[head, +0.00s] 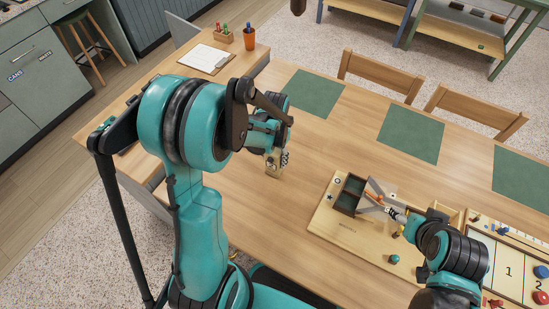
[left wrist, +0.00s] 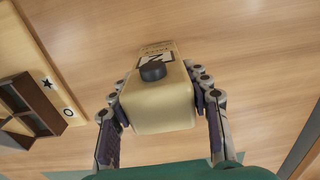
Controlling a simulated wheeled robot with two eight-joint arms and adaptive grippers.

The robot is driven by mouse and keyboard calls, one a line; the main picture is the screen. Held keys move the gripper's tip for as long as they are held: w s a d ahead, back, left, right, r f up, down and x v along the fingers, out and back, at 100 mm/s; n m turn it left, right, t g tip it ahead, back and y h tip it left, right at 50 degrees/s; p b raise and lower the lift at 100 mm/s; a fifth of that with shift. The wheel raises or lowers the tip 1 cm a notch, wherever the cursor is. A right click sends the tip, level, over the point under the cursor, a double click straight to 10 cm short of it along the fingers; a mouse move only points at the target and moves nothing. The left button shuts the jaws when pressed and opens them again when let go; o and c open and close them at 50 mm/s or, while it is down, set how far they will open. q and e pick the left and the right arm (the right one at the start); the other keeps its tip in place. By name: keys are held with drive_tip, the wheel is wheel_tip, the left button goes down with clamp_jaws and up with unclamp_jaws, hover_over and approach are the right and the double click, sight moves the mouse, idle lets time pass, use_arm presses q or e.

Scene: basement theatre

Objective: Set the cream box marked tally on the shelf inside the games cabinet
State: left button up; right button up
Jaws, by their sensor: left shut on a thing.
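A cream box (left wrist: 160,100) with a dark round knob, a black mark and lettering too small to read is between the fingers of my left gripper (left wrist: 160,108), which is shut on it. In the head view the left gripper (head: 276,152) is over the left part of the wooden table, with part of the cream box (head: 273,169) showing below it. I cannot tell how high the box is above the table. My right gripper (head: 372,198) is at the right, its fingers spread over a wooden board. I cannot make out the games cabinet or its shelf.
The wooden board (head: 335,228) holds a dark divided tray (head: 349,196) and small pieces. A numbered game board (head: 500,267) lies at the right. Green mats (head: 411,135) line the far side, by two chairs (head: 380,72).

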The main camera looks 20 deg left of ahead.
use_arm(q)
drive_tip(key=shift+f, duration=0.2)
drive_tip(key=o, duration=1.3)
drive_tip(key=shift+c, duration=0.2)
drive_tip(key=shift+r, duration=0.15)
